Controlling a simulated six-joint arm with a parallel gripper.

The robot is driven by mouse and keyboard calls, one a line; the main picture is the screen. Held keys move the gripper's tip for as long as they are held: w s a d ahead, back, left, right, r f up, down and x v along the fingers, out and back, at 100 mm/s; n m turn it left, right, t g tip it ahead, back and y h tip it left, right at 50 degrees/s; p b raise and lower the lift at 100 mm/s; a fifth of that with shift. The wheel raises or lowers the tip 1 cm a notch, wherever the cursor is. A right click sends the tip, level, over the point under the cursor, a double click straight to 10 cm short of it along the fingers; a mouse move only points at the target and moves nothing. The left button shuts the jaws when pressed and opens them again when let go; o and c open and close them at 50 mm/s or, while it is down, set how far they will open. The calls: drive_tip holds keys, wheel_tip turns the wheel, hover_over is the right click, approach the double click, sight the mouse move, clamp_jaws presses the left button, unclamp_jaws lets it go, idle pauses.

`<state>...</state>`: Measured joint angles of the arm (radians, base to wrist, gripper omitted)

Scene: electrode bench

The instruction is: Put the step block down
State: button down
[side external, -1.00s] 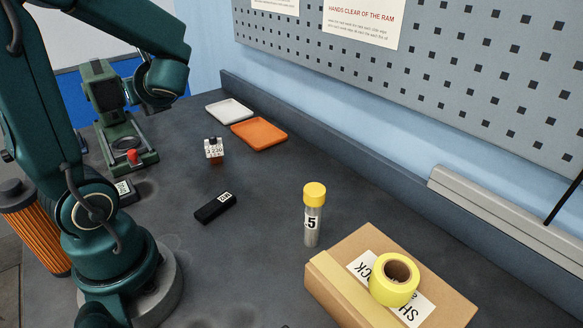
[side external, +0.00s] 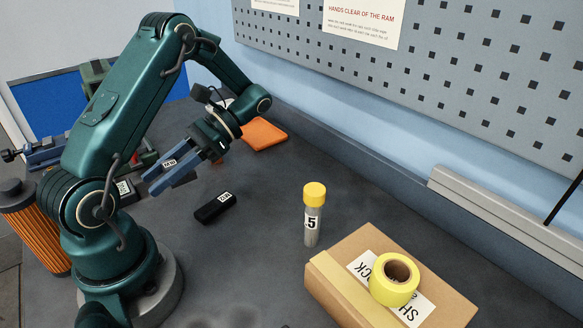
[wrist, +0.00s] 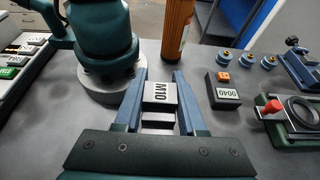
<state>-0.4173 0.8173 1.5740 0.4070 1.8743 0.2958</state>
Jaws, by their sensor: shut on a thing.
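In the side external view my gripper (side external: 160,178) points down and left above the bench, and the block's small white label (side external: 170,163) shows between the fingers. The block looks clear of the bench top, but the gap below it is hard to judge.
A black labelled block (side external: 215,207) lies just right of my gripper. A yellow-capped tube (side external: 313,215) and a cardboard box (side external: 350,290) with yellow tape (side external: 394,280) stand right.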

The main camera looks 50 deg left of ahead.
drive_tip(key=w+d+n+t+h, duration=0.35)
drive_tip(key=d+n+h, duration=0.25)
drive_tip(key=n+h, duration=0.2)
wheel_tip(320, 180, up, 11)
drive_tip(key=n+t+h, duration=0.5)
drive_tip(key=n+t, duration=1)
drive_tip(key=t, duration=0.1)
hover_over(286, 211)
drive_tip(key=shift+m+g, duration=0.3)
drive_tip(key=shift+g, duration=0.15)
drive_tip(key=shift+f, duration=10.5)
drive_tip(key=shift+c, duration=2.4)
unclamp_jaws()
drive_tip(key=shift+f+y, duration=0.1)
drive_tip(key=shift+y, duration=0.2)
